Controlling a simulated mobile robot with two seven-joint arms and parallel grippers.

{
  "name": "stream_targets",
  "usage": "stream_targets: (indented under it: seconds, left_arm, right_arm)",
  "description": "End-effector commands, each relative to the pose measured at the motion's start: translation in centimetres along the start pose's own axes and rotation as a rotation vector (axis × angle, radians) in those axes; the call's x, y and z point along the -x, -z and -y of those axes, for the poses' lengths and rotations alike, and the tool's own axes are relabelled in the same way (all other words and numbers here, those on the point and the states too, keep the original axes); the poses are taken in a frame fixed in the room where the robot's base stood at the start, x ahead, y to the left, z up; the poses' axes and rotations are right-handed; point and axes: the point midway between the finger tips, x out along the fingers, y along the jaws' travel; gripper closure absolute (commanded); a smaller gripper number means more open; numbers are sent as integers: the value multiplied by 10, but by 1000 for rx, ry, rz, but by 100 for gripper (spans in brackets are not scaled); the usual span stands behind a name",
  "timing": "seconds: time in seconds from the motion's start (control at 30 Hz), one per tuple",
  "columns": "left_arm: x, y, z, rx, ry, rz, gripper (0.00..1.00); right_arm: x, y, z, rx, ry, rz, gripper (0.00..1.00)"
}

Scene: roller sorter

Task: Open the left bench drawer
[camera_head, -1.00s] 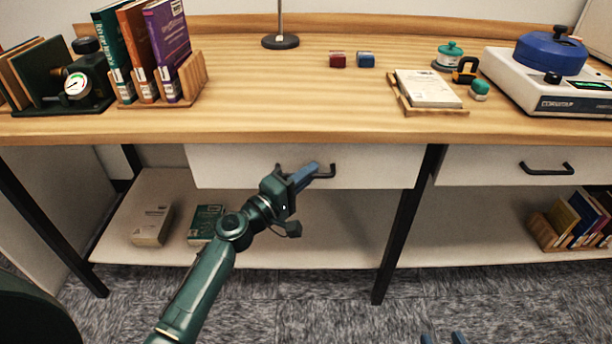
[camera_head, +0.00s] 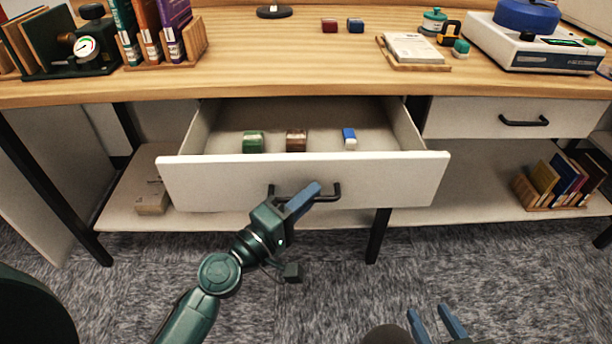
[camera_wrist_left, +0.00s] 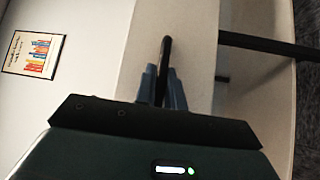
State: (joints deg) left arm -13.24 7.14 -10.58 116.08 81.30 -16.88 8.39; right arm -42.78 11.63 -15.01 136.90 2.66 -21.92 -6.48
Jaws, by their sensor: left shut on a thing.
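The left bench drawer (camera_head: 230,184) is pulled well out from under the wooden bench top. Inside it lie a green block (camera_head: 253,142), a brown block (camera_head: 296,140) and a blue and white block (camera_head: 349,138). My left gripper (camera_head: 305,200) is at the drawer front, shut on the black drawer handle (camera_head: 335,192). In the left wrist view the handle (camera_wrist_left: 166,62) runs between the two fingers. My right gripper (camera_head: 436,322) shows at the bottom edge, its two blue fingers apart and empty, away from the drawer.
The closed right drawer (camera_head: 470,120) has its own black handle. The bench top (camera_head: 270,70) carries books, a gauge device (camera_head: 84,45), small red and blue blocks, a notepad and a scale (camera_head: 530,48). A lower shelf holds books. Carpet in front is clear.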

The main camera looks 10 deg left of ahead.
Motion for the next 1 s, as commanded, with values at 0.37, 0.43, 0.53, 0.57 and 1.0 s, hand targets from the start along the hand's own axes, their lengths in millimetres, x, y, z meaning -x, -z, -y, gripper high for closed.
stream_targets:
  seconds: [0.37,0.43,0.53,0.57,1.0]
  left_arm:
    - [30,-30,-7,-1,1,0,100]
    - [32,-31,-8,-1,1,0,100]
    - [32,-32,-8,-1,0,0,100]
    - [32,-32,-8,-1,0,0,100]
    - [32,-32,-8,-1,0,0,80]
  right_arm:
    - [-3,-6,4,15,12,6,64]
    - [-3,-7,4,17,12,7,64]
    - [-4,-7,4,18,12,8,64]
    - [-4,-7,4,18,12,8,64]
    - [-4,-7,3,19,10,8,64]
